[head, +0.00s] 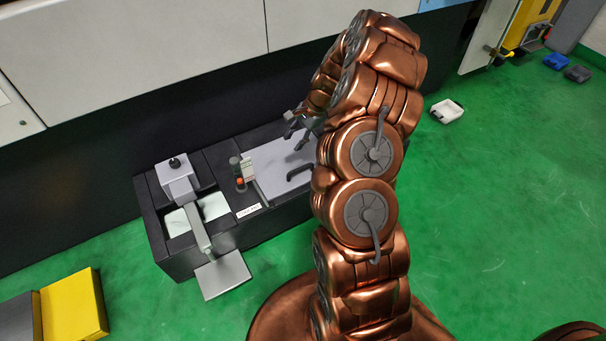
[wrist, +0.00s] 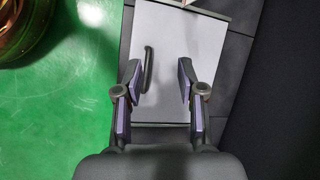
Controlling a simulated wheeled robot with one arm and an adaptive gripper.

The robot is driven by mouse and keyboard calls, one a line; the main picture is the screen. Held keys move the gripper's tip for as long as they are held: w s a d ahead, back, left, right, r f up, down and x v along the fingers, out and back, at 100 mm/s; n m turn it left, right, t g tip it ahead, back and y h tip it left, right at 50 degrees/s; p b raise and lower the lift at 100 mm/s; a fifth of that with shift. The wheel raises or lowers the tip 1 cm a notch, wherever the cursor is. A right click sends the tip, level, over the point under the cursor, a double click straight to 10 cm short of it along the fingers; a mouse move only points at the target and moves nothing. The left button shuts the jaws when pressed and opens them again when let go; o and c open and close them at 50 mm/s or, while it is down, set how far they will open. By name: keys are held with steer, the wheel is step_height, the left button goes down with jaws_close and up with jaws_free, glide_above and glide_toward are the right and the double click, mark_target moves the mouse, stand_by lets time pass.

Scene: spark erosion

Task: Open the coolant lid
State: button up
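The coolant lid (head: 274,160) is a light grey panel on top of a dark tank (head: 170,262). It lies flat and looks closed; my arm hides its right part in the head view. A dark bar handle (head: 300,171) stands near its front edge. In the wrist view the lid (wrist: 178,40) fills the middle, with the handle (wrist: 148,68) at its left side. My gripper (head: 296,134) is above the lid, its fingers apart and empty. In the wrist view the gripper (wrist: 158,80) has the handle between its fingers in the picture, nearer the left one; no contact shows.
A pale cabinet wall (head: 130,50) rises behind. A yellow box (head: 75,306) stands at lower left.

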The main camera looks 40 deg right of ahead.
mark_target(301, 168)
steer(key=d+f+m+b, duration=0.25)
steer(key=d+f, duration=0.35)
steer(key=f, duration=0.3)
steer(key=shift+h, duration=0.3)
steer(key=x, duration=0.2)
steer(key=b+x, duration=0.1)
steer(key=x, duration=0.2)
steer(key=b+x, duration=0.1)
steer(key=x, duration=0.1)
steer(key=shift+s+d+f, duration=0.1)
steer(key=shift+s+f, duration=0.15)
steer(key=shift+f, duration=0.1)
jaws_close()
